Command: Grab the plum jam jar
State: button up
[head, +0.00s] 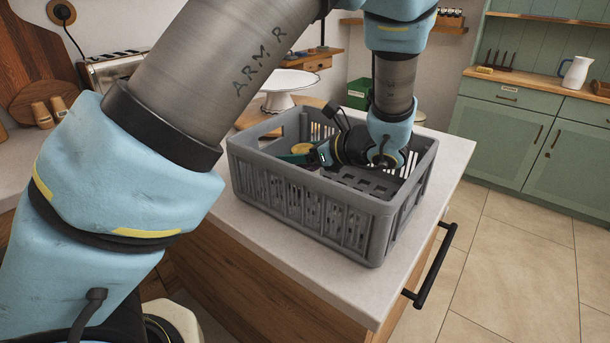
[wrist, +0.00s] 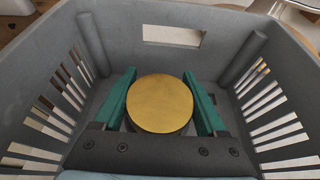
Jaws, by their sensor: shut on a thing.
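In the wrist view a jar with a round gold lid (wrist: 160,103) stands between the two green fingers of my gripper (wrist: 160,101). The fingers are shut on its sides. Its label and contents are hidden under the lid, so I cannot read whether it is plum jam. In the head view my gripper (head: 299,156) reaches down inside the grey crate (head: 310,217), toward its left part. A little of the jar's lid (head: 301,148) shows by the fingers, and the rest is hidden by the crate wall and my gripper.
The crate's slotted walls stand close around my gripper. The crate rests on a pale counter (head: 455,152) with a black handle (head: 432,265) at its front. A white cake stand (head: 288,82) and a green box (head: 358,93) are behind it. Green cabinets (head: 545,135) stand at the right.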

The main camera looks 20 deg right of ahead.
grip_shut()
jog(key=shift+r, duration=0.1)
